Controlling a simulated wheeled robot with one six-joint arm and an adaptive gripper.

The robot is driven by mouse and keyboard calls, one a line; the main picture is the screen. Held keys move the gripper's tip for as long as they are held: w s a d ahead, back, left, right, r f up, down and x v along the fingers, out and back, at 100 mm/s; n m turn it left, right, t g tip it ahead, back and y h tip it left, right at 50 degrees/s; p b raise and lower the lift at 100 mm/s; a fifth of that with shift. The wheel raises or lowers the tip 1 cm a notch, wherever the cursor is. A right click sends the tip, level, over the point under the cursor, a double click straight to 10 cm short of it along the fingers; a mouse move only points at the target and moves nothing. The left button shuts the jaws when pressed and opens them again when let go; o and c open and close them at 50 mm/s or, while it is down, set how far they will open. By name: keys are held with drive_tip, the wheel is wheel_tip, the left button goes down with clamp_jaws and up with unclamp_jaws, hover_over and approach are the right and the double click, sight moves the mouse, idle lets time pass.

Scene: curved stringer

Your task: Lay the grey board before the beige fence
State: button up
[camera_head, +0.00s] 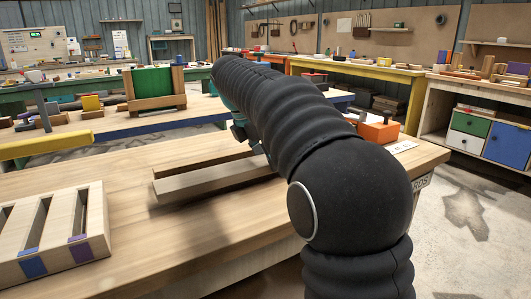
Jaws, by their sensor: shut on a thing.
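The grey board (215,179) is long and narrow and shows at the middle of the wooden bench, running from left up to the right. A narrow beige strip, which looks like the beige fence (195,164), runs close behind it. I cannot tell whether the two touch or whether the board rests flat on the bench. My gripper (257,147) is mostly hidden behind my black arm. It is shut on the grey board near its right part. The board's right end is hidden by my arm.
A pale slotted wooden rack (60,235) with blue and purple marks stands at the bench's front left. An orange box (379,131) sits at the back right near a white label. Bare bench top (150,245) lies in front of the board. A bench with a green panel (153,82) stands behind.

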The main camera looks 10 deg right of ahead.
drive_tip(key=shift+f+b, duration=0.4)
drive_tip(key=shift+f, duration=0.3)
drive_tip(key=shift+f, duration=0.5)
drive_tip(key=o, duration=1.6)
drive_tip(key=v, duration=1.2)
